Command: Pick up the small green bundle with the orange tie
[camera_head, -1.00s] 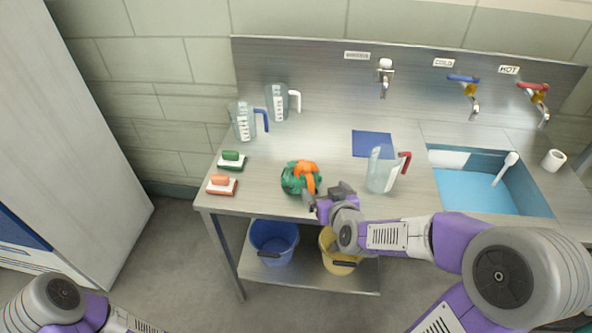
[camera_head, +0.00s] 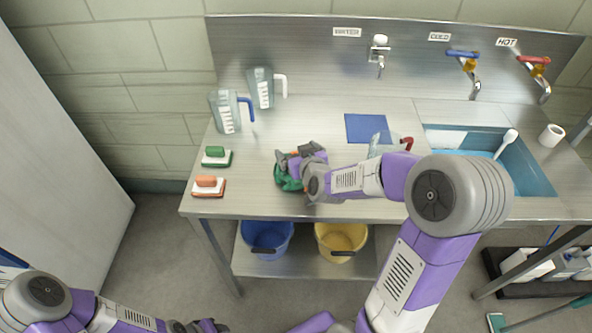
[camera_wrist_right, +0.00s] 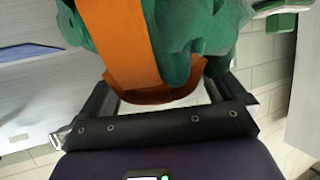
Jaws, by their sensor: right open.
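The small green bundle (camera_head: 286,183) lies on the steel counter near its front left part, mostly hidden by my right gripper (camera_head: 292,160). In the right wrist view the crumpled green bundle (camera_wrist_right: 195,35) with its broad orange tie (camera_wrist_right: 125,45) fills the space in front of the jaws. My right gripper is open, with its fingers on either side of the bundle; I cannot tell whether they touch it. My left gripper (camera_head: 205,325) shows only in part at the bottom edge of the head view, away from the counter, and its jaws are unclear.
Two jugs (camera_head: 226,112) (camera_head: 262,88) stand behind. A red-handled jug (camera_head: 388,144) stands right, partly behind my arm. A blue cloth (camera_head: 366,128) and the sink (camera_head: 530,178) lie beyond.

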